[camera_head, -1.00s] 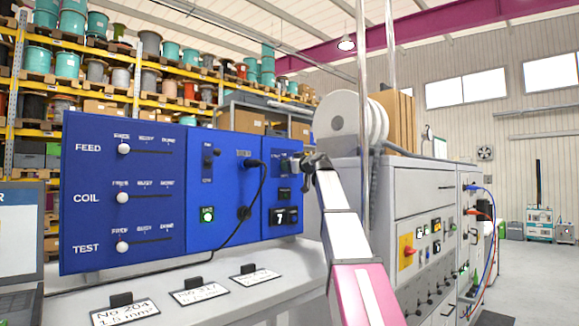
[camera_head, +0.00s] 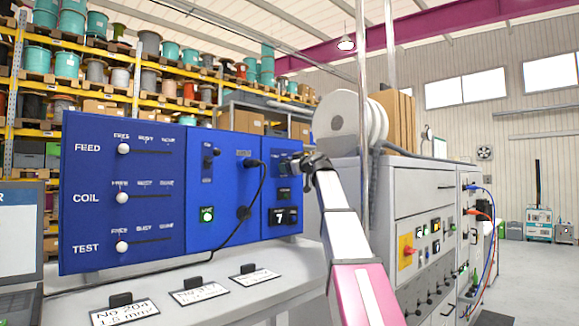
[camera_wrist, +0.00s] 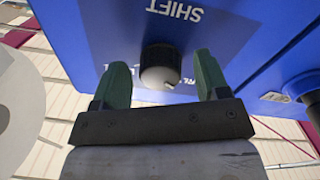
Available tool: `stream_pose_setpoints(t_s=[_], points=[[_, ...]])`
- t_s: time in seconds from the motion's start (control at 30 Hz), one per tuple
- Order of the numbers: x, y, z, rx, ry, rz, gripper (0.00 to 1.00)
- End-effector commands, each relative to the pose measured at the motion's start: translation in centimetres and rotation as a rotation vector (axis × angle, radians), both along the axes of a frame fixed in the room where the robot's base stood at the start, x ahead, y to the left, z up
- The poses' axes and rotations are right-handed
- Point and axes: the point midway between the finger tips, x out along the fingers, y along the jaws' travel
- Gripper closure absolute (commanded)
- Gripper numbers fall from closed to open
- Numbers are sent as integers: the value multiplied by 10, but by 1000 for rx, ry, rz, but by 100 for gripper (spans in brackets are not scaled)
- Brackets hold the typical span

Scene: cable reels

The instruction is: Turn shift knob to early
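The shift knob (camera_wrist: 160,68) is a dark round knob with a grey face on the blue panel, seen in the wrist view under the upside-down word SHIFT. A small white mark shows on the knob's edge nearest my gripper. The position labels around it are mostly hidden or unreadable. My gripper (camera_wrist: 161,82) is open, with one green finger on each side of the knob and a visible gap on both sides. In the head view my gripper (camera_head: 311,165) is at the right end of the blue panel (camera_head: 226,222), and the knob cannot be made out there.
The panel carries FEED, COIL and TEST sliders (camera_head: 122,198) and a plugged black cable (camera_head: 261,190). A grey cabinet (camera_head: 420,190) stands at the right.

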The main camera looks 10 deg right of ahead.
Motion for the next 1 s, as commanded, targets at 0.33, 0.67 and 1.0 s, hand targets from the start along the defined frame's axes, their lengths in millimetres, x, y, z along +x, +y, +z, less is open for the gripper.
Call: stream_pose_setpoints(t_s=[0.33, 0.67, 1.0], points=[[-9, -6, -1, 2, -1, -1, 32], [-60, -37, -4, 2, -1, -1, 32], [-90, -57, -5, 0, 0, 0, 32]])
